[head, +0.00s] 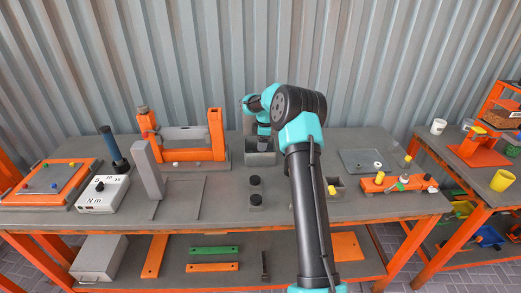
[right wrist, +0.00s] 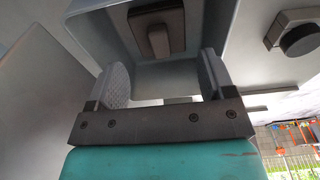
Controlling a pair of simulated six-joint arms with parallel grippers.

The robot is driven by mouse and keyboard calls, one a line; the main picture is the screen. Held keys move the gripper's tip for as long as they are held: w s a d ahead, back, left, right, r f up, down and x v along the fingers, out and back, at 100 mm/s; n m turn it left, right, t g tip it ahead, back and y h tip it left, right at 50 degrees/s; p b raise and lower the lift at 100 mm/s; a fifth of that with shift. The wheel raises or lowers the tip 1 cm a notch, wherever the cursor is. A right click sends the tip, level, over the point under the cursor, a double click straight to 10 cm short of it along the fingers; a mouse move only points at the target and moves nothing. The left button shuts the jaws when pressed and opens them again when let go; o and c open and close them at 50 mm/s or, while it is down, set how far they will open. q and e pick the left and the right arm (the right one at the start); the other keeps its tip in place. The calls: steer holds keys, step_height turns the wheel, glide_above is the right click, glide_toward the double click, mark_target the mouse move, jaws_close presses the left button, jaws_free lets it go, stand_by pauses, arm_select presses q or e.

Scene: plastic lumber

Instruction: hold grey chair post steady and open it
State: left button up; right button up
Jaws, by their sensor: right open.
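A plain grey post (head: 148,168) stands tilted on the left half of the bench in the head view. I cannot tell for sure that it is the chair post, and no opening shows on it. My right gripper (head: 263,143) is far to its right, down at a grey open-topped box (head: 260,158), its tips mostly hidden. In the right wrist view my right gripper (right wrist: 163,75) is open, with nothing clearly between its fingers. Ahead of it is a grey hollow box with a dark block (right wrist: 157,33) inside. My left gripper is not in view.
An orange frame (head: 216,135) with a grey bar stands behind the post. A white meter box (head: 103,193) and a dark blue-handled tool (head: 113,150) are to its left. Black knobs (head: 255,181) stand mid-bench. An orange block (head: 398,183) lies on the right.

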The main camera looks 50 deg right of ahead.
step_height(320, 180, up, 7)
steer(key=shift+s+d, duration=0.3)
steer(key=shift+f, duration=0.1)
stand_by(0.4)
